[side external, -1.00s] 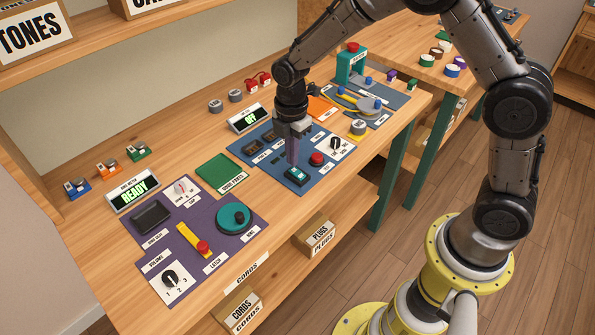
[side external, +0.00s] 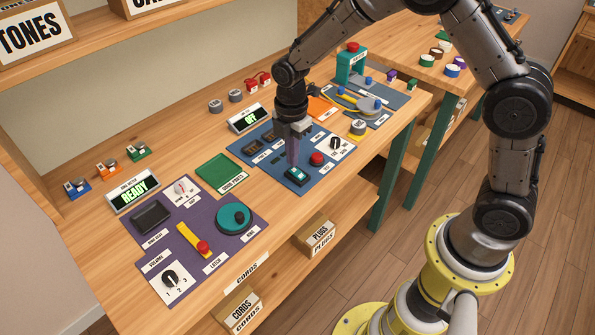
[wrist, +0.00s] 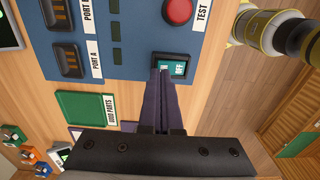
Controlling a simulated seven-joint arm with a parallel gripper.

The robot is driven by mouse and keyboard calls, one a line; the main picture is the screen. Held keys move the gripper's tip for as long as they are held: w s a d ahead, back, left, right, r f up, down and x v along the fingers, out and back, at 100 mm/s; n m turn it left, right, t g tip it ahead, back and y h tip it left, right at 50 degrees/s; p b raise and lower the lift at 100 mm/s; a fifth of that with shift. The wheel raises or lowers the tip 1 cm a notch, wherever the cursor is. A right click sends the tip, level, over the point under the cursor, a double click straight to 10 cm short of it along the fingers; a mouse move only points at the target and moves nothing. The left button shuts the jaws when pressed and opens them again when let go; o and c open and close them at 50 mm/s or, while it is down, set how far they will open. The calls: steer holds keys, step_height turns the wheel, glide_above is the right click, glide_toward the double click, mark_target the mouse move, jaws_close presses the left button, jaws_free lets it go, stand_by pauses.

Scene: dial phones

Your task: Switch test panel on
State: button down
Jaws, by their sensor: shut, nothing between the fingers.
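The test panel is a blue mat (side external: 262,163) on the bench. It carries a teal rocker switch (side external: 297,175) in a dark frame, a red button (side external: 316,159) and a dial. In the wrist view the rocker (wrist: 179,67) shows "OFF" on its right part; its left part is mostly covered by my fingers. My gripper (side external: 293,162) points down with its fingers shut and empty, tips at the rocker. The wrist view shows the fingertips (wrist: 165,76) over the rocker's left end; I cannot tell if they press it. The panel's display (side external: 250,118) reads "OFF".
A purple panel (side external: 220,203) with a volume dial, a latch and a teal wheel lies to the left. A green "good parts" tray (side external: 219,173) sits between the panels. A teal press-like stand (side external: 351,65) and more parts stand beyond, to the right.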

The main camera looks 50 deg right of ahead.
mark_target(292, 168)
steer(key=shift+f, duration=0.95)
stand_by(0.5)
steer(key=shift+r, duration=3.55)
